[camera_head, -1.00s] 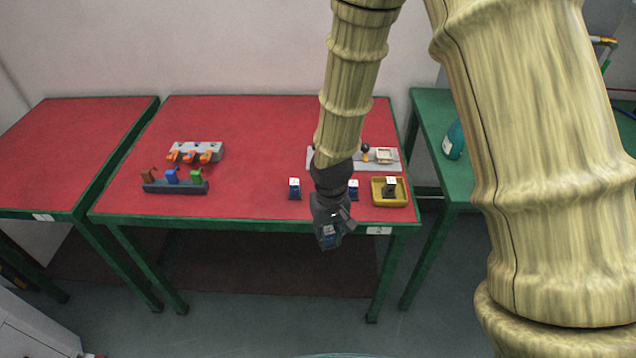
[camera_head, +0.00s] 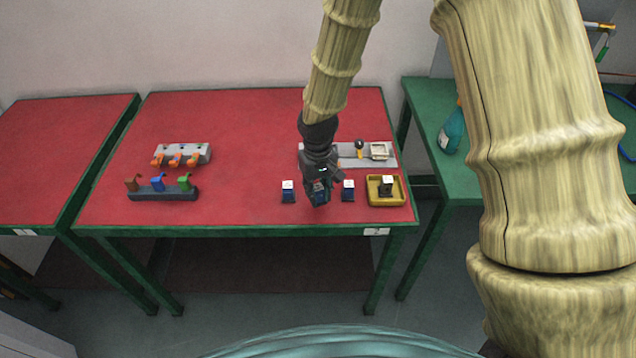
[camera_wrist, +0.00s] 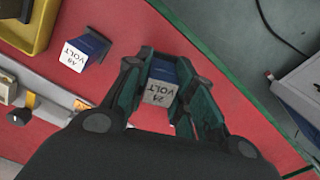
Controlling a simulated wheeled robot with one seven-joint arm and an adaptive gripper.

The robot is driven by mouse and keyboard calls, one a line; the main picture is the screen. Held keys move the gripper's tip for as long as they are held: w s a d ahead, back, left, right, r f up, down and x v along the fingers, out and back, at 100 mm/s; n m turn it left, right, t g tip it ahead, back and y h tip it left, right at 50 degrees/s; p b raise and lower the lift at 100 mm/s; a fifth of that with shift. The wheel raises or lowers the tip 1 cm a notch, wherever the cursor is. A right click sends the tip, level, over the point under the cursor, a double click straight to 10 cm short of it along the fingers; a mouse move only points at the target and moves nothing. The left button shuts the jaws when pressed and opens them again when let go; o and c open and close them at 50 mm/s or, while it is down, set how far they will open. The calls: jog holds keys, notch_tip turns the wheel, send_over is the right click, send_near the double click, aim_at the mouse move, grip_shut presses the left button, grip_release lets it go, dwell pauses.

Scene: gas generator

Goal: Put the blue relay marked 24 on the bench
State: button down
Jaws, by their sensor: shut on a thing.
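My gripper (camera_head: 320,192) is shut on a blue relay with a white top, and the wrist view shows this relay (camera_wrist: 161,90) between the fingers with a label reading "24 VOLT". In the head view the gripper is over the front part of the red bench (camera_head: 240,215), between two other blue relays. Whether the held relay touches the bench top cannot be told. A relay marked 48 VOLT (camera_wrist: 84,50) stands on the bench beside the gripper; another blue relay (camera_head: 288,191) stands to the gripper's left in the head view.
A yellow tray (camera_head: 402,202) holding a dark relay with a white top is at the bench's right. Behind it lies a grey plate (camera_head: 345,162) with fittings. A green table (camera_head: 460,180) with a bottle is at right.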

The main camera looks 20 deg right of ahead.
aim_at(318, 187)
jog(key=w, duration=0.1)
jog(key=w+d, duration=0.1)
jog(key=w, duration=0.1)
jog(key=w+p, duration=0.1)
jog(key=shift+w+d+f, duration=0.25)
jog(key=shift+w+d, duration=0.05)
jog(key=shift+f+p, duration=0.75)
jog(key=shift+f, duration=0.95)
jog(key=shift+f, duration=0.15)
jog(key=c, duration=1.2)
grip_release()
notch_tip(318, 187, up, 12)
jog(key=b, duration=0.3)
